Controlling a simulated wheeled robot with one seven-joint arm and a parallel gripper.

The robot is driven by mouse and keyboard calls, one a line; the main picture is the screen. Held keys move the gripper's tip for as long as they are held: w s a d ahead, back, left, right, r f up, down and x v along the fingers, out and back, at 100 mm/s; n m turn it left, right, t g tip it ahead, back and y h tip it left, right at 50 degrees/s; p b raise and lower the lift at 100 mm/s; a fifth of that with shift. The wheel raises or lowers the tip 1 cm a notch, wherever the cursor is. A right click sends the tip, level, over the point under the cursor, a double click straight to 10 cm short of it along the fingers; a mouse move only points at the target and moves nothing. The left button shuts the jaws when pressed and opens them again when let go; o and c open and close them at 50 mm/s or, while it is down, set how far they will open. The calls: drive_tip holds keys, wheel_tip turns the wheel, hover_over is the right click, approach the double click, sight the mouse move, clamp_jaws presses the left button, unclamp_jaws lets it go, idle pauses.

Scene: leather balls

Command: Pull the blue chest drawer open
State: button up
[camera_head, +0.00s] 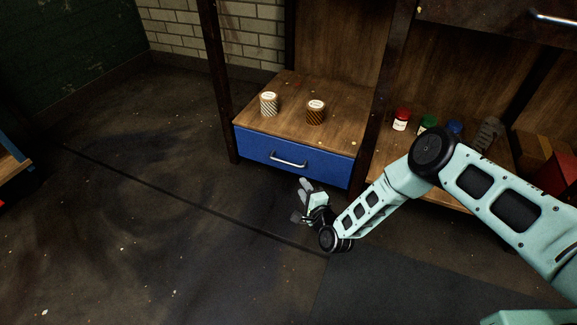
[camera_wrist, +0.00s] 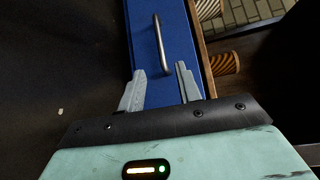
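The blue chest drawer (camera_head: 255,147) sits under a wooden top, and its front looks flush with the frame. Its silver bar handle (camera_head: 288,160) is on the front. My gripper (camera_head: 304,196) is low in front of the drawer, just below the handle in the head view. In the wrist view the blue drawer front (camera_wrist: 178,38) runs lengthwise, with the handle (camera_wrist: 160,45) ahead of my gripper (camera_wrist: 162,71). The two fingers are spread apart with nothing between them. The handle lies beyond the fingertips, and I see no clear contact.
Two striped jars (camera_head: 269,104) (camera_head: 316,112) stand on the wooden top (camera_head: 290,92). A dark post (camera_head: 219,90) rises at the drawer's left. Red, green and blue-lidded jars (camera_head: 401,120) stand on the right shelf. The floor (camera_head: 150,210) before the drawer is clear.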

sight(286, 162)
drive_tip(key=shift+b+x, duration=4.45)
drive_tip(key=shift+x, duration=3.5)
drive_tip(key=shift+c, duration=0.3)
drive_tip(key=shift+s, duration=0.1)
clamp_jaws()
